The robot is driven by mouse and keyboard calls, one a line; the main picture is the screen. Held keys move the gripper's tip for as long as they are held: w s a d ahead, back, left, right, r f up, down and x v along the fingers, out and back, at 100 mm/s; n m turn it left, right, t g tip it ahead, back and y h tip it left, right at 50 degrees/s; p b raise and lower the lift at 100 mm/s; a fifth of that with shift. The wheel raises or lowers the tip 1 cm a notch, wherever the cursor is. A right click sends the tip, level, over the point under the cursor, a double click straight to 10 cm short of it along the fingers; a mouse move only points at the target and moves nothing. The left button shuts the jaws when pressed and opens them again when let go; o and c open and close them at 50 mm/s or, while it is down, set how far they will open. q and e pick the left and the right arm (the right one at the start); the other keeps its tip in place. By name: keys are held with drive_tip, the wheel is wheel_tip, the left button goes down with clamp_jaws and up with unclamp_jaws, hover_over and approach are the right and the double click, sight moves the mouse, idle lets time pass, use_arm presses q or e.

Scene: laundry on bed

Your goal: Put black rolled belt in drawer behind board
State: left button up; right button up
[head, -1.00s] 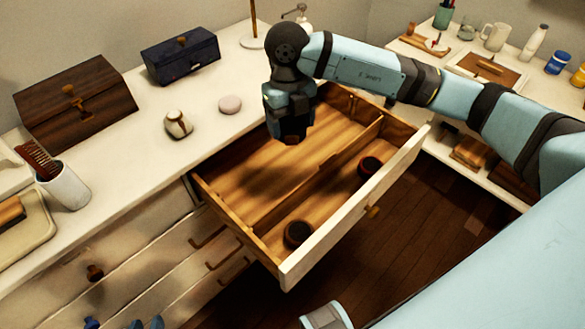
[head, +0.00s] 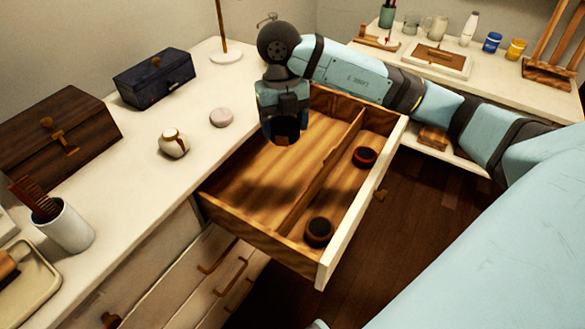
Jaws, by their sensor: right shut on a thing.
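The open wooden drawer (head: 249,233) sticks out from the white dresser. A lengthwise wooden board (head: 320,176) divides it into a wide compartment on the dresser side and a narrow one behind the front panel. My right gripper (head: 285,133) is over the wide compartment, pointing down. It is shut on a dark thing, apparently the black rolled belt, mostly hidden by the fingers. The bare wooden floor of the wide compartment shows below. In the narrow compartment lie a dark brown roll (head: 319,232) and a dark red roll (head: 365,157). My left gripper is out of view.
On the dresser top (head: 140,195) stand a brown wooden box (head: 60,135), a dark blue box (head: 154,78), a small round jar (head: 173,143), a pink disc (head: 221,117) and a white cup with a comb (head: 66,226). A second table (head: 545,100) is at the back right.

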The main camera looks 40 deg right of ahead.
drive_tip(key=shift+f, duration=0.35)
drive_tip(key=b, duration=0.3)
hover_over(286, 195)
drive_tip(key=f, duration=1.5)
drive_tip(key=shift+w+d, duration=0.1)
drive_tip(key=shift+w, duration=0.1)
wheel_tip(286, 195, down, 4)
drive_tip(key=shift+f+b, duration=0.1)
drive_tip(key=shift+b, duration=0.3)
drive_tip(key=shift+f, duration=0.15)
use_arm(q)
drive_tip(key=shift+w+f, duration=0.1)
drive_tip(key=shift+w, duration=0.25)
use_arm(e)
drive_tip(key=o, duration=0.9)
drive_tip(key=shift+o, duration=0.5)
